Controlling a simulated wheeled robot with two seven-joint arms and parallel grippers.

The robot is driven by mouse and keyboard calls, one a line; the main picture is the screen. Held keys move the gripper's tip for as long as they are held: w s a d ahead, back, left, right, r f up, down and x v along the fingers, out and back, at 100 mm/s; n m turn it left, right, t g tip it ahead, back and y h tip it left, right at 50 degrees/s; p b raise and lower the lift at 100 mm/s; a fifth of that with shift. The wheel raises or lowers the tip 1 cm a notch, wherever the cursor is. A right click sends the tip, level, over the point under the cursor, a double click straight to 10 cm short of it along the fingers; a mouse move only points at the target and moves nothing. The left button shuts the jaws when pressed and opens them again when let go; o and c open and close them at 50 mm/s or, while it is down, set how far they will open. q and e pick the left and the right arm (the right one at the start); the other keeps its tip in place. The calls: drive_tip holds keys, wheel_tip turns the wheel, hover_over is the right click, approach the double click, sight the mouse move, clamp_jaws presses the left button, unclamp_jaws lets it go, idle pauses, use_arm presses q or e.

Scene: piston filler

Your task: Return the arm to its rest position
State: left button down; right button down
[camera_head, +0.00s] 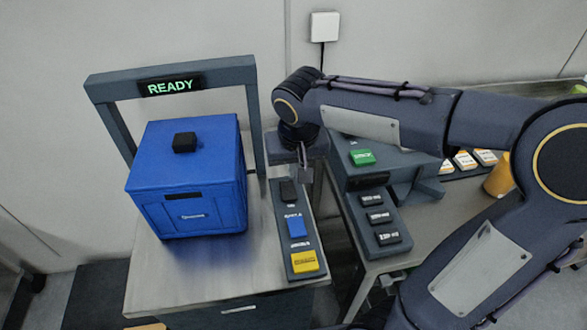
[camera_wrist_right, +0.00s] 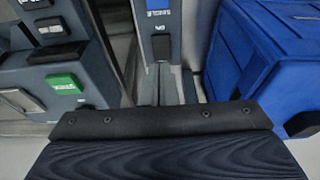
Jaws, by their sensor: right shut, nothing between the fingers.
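My right arm (camera_head: 385,118) reaches in from the right across the head view and bends down at the wrist. My right gripper (camera_head: 305,174) points down, shut and empty, just above and right of the far end of a narrow button panel (camera_head: 298,245). In the head view it looks apart from the panel's black switch (camera_head: 289,192), though the exact gap is hard to judge. My left gripper is not in view.
A blue box (camera_head: 190,190) with a black knob stands under a grey frame reading READY (camera_head: 170,86). The panel also has blue (camera_head: 295,226) and yellow (camera_head: 304,262) buttons.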

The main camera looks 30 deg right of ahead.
idle(0.4)
drive_tip(key=s+f+t+y, duration=0.1)
drive_tip(key=s+y, duration=0.1)
drive_tip(key=s, duration=0.6)
drive_tip(key=s+f+n+t+y, duration=0.1)
drive_tip(key=s+y, duration=0.1)
drive_tip(key=s, duration=0.7)
drive_tip(key=shift+s+a+f+t+y, duration=0.25)
drive_tip(key=shift+a+f+t+y, duration=0.05)
drive_tip(key=shift+a+f+t, duration=0.1)
